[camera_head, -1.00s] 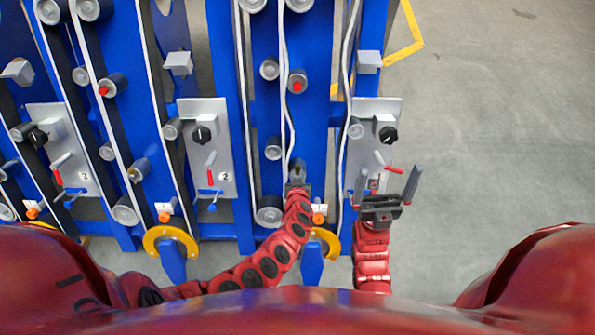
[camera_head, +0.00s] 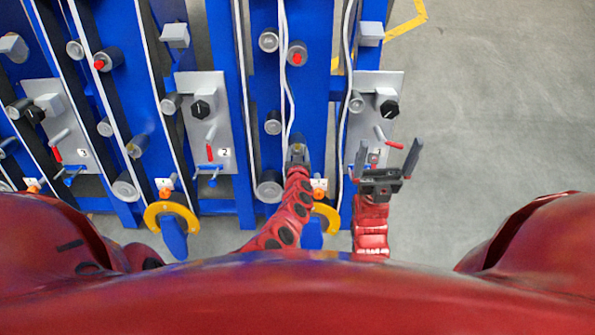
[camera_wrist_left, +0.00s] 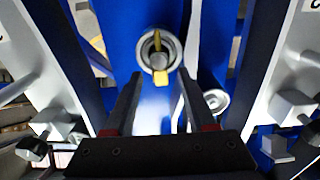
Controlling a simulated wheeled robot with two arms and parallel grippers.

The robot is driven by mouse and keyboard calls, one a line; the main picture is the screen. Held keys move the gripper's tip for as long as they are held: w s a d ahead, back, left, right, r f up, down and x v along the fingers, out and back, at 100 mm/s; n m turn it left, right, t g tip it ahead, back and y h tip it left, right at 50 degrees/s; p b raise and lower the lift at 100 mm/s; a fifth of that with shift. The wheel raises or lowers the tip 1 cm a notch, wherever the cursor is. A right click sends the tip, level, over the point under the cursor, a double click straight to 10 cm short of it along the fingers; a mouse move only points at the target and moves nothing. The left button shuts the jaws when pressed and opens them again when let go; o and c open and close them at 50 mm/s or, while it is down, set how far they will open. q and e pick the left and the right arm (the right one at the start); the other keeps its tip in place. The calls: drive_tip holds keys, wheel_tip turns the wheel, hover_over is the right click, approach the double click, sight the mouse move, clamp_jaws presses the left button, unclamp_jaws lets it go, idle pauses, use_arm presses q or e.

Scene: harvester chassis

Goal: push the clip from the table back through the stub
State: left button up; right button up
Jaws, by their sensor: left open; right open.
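A yellow clip (camera_wrist_left: 157,60) sits at the round grey end of a stub (camera_wrist_left: 146,50) on a blue upright, in the left wrist view. One yellow end sticks up above the middle and the other hangs below the rim. My left gripper (camera_wrist_left: 158,80) is open, its two dark fingers apart on either side below the stub; no contact with the clip shows. In the head view my left gripper (camera_head: 298,148) reaches up to the blue upright and hides most of the stub; the clip cannot be made out. My right gripper (camera_head: 388,150) is open and empty, before the right-hand panel.
Grey panels (camera_head: 205,125) with black knobs and red-tipped levers stand either side of the left gripper. White cables (camera_head: 284,80) run down the upright close to it. A yellow ring (camera_head: 171,209) hangs at lower left. Grey floor (camera_head: 500,130) at right is clear.

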use_arm(q)
drive_tip(key=v, duration=1.6)
drive_tip(key=shift+s, duration=0.35)
drive_tip(key=shift+a+r, duration=0.1)
